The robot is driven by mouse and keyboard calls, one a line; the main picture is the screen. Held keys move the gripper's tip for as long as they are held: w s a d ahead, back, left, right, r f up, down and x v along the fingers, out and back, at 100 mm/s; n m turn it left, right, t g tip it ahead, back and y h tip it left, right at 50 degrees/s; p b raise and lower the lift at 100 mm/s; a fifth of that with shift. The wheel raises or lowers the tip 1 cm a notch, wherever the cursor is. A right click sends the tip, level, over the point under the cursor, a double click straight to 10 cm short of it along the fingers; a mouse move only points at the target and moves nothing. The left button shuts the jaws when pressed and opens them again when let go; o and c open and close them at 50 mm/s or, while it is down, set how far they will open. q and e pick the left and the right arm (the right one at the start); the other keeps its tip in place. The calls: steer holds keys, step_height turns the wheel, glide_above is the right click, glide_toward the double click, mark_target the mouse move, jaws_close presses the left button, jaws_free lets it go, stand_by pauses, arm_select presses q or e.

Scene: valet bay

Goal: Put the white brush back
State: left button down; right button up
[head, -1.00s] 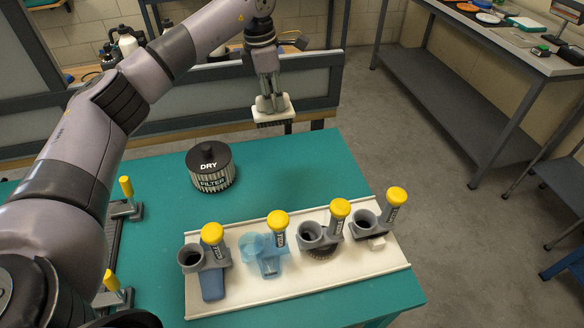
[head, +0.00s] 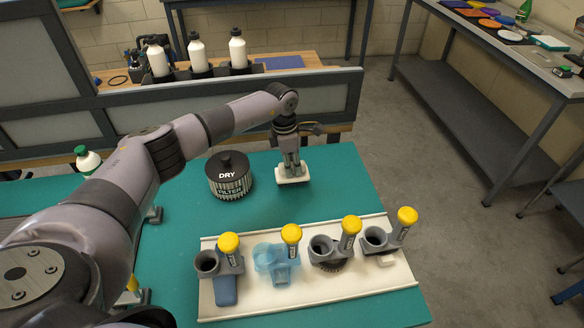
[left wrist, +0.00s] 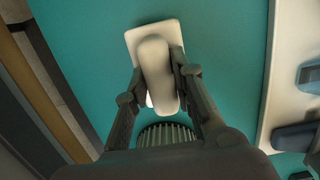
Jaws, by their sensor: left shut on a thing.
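The white brush (head: 293,180) is a pale block with a rounded grip on its back. My left gripper (head: 290,165) is shut on that grip, above the far right part of the teal table. In the left wrist view the brush (left wrist: 133,42) sits between the two fingers (left wrist: 160,80). I cannot tell whether its underside touches the table. A white tray (head: 330,292) at the front carries a row of holders with yellow-topped posts. One holder is translucent blue (head: 272,258); the others are grey. My right gripper is out of view.
A black-lidded canister marked DRY FILTER (head: 229,177) stands left of the brush. A blue item (head: 225,290) lies at the tray's left holder. A low grey partition (head: 330,92) runs behind the table.

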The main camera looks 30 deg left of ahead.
arm_select(q)
step_height(320, 180, down, 2)
steer(key=shift+f, duration=0.1)
steer(key=shift+f, duration=0.15)
steer(key=c, duration=1.7)
jaws_free()
steer(key=o, duration=0.3)
steer(key=shift+o, duration=0.2)
